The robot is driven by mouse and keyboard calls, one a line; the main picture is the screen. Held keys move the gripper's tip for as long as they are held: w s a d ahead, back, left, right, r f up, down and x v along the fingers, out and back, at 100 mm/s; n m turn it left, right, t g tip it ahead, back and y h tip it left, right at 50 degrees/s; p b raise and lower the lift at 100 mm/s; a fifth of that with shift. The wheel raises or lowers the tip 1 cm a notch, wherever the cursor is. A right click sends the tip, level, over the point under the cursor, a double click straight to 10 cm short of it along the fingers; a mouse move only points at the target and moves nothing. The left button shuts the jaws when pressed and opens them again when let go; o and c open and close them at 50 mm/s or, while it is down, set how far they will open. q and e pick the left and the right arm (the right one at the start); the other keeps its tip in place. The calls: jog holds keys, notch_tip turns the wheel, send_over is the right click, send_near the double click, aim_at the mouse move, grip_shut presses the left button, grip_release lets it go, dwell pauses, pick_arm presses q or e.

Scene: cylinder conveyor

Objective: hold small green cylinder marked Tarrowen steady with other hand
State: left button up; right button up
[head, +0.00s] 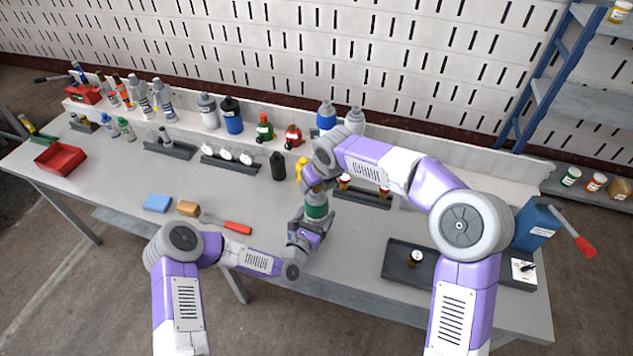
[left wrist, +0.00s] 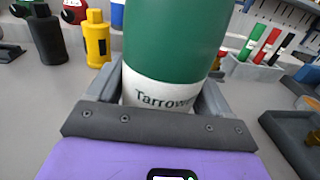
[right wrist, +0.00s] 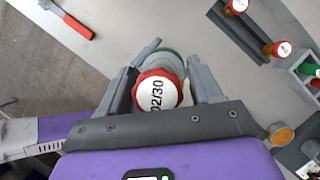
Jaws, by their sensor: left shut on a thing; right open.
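The green cylinder (head: 317,211) stands upright above the front part of the bench. In the left wrist view the cylinder (left wrist: 172,45) has a white band reading "Tarrow…", its end cut off. My left gripper (head: 306,232) is shut on its lower part, fingers on both sides. My right gripper (head: 316,188) is directly above, pointing down. In the right wrist view the right gripper (right wrist: 174,55) is open, its fingers on either side of a red-rimmed cap (right wrist: 158,92) marked "02/30", with green visible beyond it. I cannot tell whether a finger touches it.
A yellow bottle (head: 301,168) and a black bottle (head: 278,166) stand just behind. A dark tray (head: 397,272) lies to the right. A red-handled tool (head: 238,227), a blue block (head: 157,203) and a red bin (head: 60,158) are to the left. The bench between is clear.

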jog(key=shift+c, duration=0.5)
grip_shut()
jog(key=m+h, duration=0.1)
jog(key=m, duration=0.2)
jog(key=m+h, duration=0.1)
jog(key=m, duration=0.1)
jog(key=shift+a+m+t, duration=0.1)
jog(key=shift+m+t, duration=0.2)
jog(key=shift+m, duration=0.1)
jog(key=shift+m, duration=0.3)
jog(key=m+h, duration=0.2)
jog(key=m, duration=0.3)
jog(key=shift+m, duration=0.4)
jog(key=shift+h, duration=0.3)
